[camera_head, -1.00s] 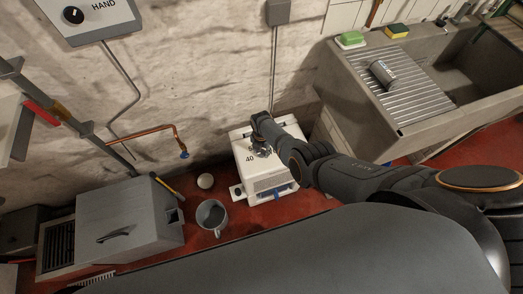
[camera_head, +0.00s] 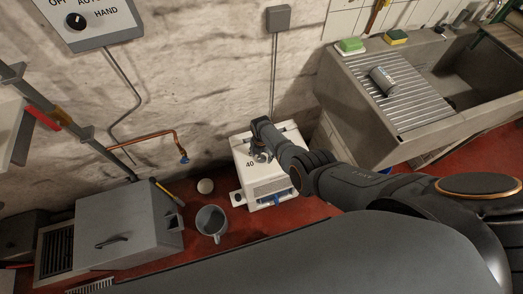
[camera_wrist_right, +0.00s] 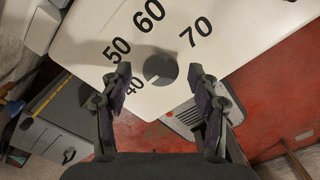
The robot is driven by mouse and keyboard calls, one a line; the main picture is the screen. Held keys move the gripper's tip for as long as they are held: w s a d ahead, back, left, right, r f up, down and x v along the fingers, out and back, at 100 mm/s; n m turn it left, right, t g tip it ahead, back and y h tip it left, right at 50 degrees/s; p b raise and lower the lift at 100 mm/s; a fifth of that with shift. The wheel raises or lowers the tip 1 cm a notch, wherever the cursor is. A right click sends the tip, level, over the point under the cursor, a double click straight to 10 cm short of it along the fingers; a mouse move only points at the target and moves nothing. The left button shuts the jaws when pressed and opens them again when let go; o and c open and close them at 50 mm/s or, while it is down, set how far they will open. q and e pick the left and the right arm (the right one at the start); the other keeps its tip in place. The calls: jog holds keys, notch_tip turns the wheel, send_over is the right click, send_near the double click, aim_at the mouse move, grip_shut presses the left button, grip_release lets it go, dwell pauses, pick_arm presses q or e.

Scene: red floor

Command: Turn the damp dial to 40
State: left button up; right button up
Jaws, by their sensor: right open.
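The damp dial (camera_wrist_right: 160,68) is a round grey knob on the white top panel of a dehumidifier-like machine (camera_head: 270,187). Black numbers 40, 50, 60 and 70 run around it in the right wrist view, with 40 at its lower left, partly behind a finger. I cannot clearly read where the knob points. My right gripper (camera_wrist_right: 158,76) is open, its fingertips on either side of the knob with gaps visible. In the head view the right gripper (camera_head: 262,156) is over the machine's top and hides the dial. My left gripper is not in view.
A grey lidded box (camera_head: 125,228) stands farther left. A concrete sink (camera_head: 400,140) is at the right. A copper pipe (camera_head: 150,135) runs along the wall.

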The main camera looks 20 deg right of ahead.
aim_at(262, 158)
notch_tip(262, 158, up, 12)
jog(key=shift+f, duration=0.15)
dwell(0.7)
